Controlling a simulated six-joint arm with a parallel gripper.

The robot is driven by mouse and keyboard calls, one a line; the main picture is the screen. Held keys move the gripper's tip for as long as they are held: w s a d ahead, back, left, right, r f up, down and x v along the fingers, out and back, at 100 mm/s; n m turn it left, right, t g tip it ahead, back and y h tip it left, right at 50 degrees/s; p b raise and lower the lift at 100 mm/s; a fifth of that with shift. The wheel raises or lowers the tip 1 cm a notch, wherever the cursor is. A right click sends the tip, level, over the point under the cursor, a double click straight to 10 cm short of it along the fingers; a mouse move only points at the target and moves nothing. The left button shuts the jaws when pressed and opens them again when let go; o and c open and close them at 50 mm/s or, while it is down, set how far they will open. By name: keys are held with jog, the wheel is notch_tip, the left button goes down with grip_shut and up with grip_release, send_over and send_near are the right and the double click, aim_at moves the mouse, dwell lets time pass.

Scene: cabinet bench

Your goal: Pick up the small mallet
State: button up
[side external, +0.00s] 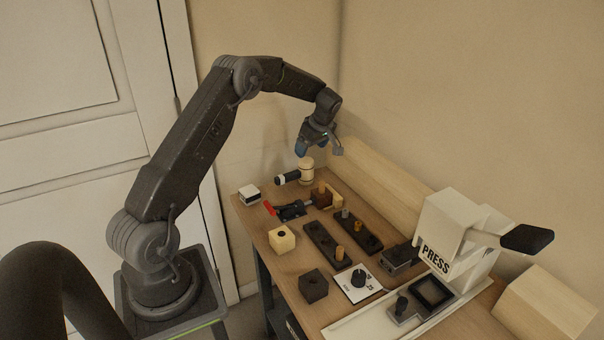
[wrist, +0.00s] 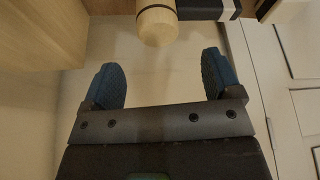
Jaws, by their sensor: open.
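The small mallet has a pale wooden head (side external: 306,170) and a dark handle (side external: 287,178). It is at the far end of the bench, its handle pointing left in the side view. In the wrist view the mallet head (wrist: 157,24) is at the top centre, beyond the fingertips, with the dark handle (wrist: 208,9) running right. My gripper (side external: 316,147) is just above and beyond the mallet in the side view. In the wrist view my gripper (wrist: 166,75) has its blue fingers wide apart with nothing between them. I see no contact with the mallet.
A red-handled clamp (side external: 290,210), a brown block with a peg (side external: 322,196) and a white block (side external: 249,194) are near the mallet. Dark peg boards (side external: 324,243) and a white press (side external: 450,225) stand nearer. A wooden beam (side external: 375,185) runs along the back.

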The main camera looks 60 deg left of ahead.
aim_at(307, 160)
jog(key=shift+d+x, duration=0.15)
jog(key=shift+x, duration=1.5)
jog(key=shift+d+x, duration=0.15)
jog(key=shift+x, duration=1.5)
jog(key=shift+w+f, duration=0.15)
jog(key=shift+c, duration=0.5)
jog(key=c, duration=1)
jog(key=shift+r, duration=0.65)
jog(key=r, duration=0.2)
jog(key=s+r, duration=0.1)
jog(key=shift+a+r, duration=0.3)
jog(key=s+a+r, duration=0.4)
jog(key=s+r, duration=0.2)
jog(key=s, duration=0.3)
jog(key=shift+s+a, duration=0.25)
